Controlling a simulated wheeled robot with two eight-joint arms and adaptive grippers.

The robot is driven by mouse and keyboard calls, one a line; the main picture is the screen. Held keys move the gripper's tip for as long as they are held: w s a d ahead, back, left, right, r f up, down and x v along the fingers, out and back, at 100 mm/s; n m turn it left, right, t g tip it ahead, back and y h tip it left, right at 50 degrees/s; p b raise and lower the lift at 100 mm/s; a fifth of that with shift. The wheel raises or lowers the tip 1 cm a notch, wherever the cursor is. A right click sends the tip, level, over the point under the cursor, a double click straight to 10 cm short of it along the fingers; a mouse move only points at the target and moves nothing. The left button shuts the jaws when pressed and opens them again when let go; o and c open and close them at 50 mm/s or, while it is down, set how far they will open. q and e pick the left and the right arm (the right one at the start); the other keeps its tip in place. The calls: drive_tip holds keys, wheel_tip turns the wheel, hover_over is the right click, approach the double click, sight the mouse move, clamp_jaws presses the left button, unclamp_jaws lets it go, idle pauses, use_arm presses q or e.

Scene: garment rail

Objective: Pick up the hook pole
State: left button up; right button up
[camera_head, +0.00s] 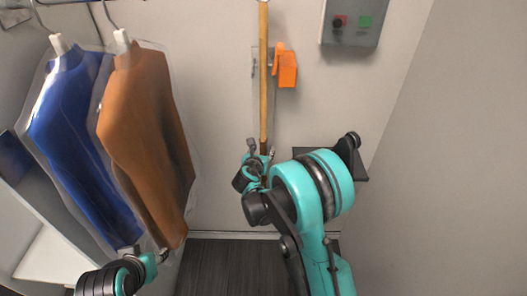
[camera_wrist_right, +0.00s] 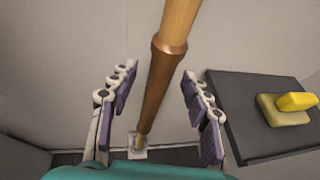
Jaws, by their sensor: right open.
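The hook pole (camera_head: 263,85) is a long wooden rod standing upright against the back wall. Its top runs out of the head view. My right gripper (camera_head: 260,150) is at the pole's lower part, partly hidden behind my own arm. In the right wrist view, the pole (camera_wrist_right: 165,65) has a darker brown sleeve and passes between the two open fingers of the right gripper (camera_wrist_right: 158,82), with a gap visible on each side. The pole's lower end meets a small pale plate near the floor. My left gripper (camera_head: 155,258) is only partly visible at the lower left, below the garments.
Bagged blue (camera_head: 75,140) and brown (camera_head: 145,130) garments hang at the left. An orange piece (camera_head: 286,68) is on the wall beside the pole. A button box (camera_head: 352,22) is at upper right. A dark shelf (camera_wrist_right: 255,115) carries a yellow object (camera_wrist_right: 290,105), right of the gripper.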

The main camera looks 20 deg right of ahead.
drive_tip(key=shift+x, duration=1.1)
drive_tip(key=shift+s, duration=0.1)
clamp_jaws()
